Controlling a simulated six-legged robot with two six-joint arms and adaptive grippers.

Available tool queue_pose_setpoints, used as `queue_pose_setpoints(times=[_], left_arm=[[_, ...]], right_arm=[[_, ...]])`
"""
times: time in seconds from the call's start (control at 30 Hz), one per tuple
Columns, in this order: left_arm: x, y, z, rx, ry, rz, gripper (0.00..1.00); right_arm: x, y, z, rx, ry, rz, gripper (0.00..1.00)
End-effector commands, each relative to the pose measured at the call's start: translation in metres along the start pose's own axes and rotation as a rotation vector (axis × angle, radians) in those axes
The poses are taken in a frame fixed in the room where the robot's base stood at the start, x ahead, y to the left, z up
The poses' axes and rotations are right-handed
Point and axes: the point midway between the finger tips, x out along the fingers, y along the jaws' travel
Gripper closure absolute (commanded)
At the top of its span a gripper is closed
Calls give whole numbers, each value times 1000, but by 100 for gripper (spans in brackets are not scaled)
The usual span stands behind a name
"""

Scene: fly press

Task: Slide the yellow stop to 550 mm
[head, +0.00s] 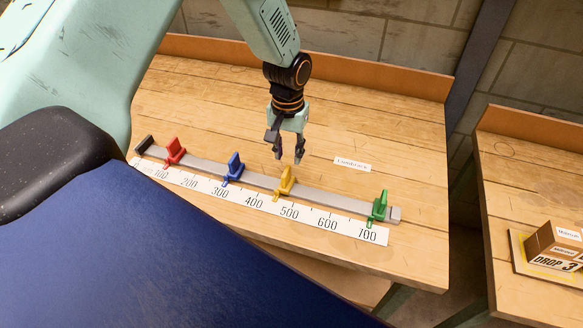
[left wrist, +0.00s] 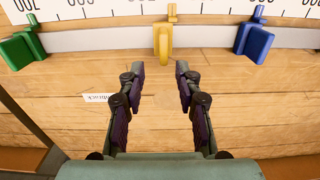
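The yellow stop (head: 286,181) stands upright on the grey rail (head: 331,199). Its pointer is at the scale strip (head: 308,216) between the 400 and 500 marks. My left gripper (head: 288,157) points down just behind and above the yellow stop, fingers apart and empty. In the left wrist view the open fingers (left wrist: 160,68) stand on either side of the line to the yellow stop (left wrist: 163,42), which lies just beyond their tips, apparently untouched. My right gripper is in neither view.
The blue stop (head: 234,167) and red stop (head: 175,151) stand left of the yellow one; the green stop (head: 379,206) is near the rail's right end. A label card (head: 352,164) lies behind. The rail between yellow and green is clear. Another bench (head: 525,185) is at right.

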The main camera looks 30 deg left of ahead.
Motion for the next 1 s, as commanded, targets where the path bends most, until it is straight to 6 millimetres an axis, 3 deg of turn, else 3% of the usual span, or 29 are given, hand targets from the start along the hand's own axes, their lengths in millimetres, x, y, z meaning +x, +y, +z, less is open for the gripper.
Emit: queue_pose_setpoints(times=[0.5, 0.87, 1.0], left_arm=[[70, 0, 5, -1, -4, 0, 66], [76, 0, 2, -1, -2, 0, 66], [76, 1, 1, -1, -2, 0, 76]], right_arm=[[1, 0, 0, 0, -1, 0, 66], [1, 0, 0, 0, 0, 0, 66], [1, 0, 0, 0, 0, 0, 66]])
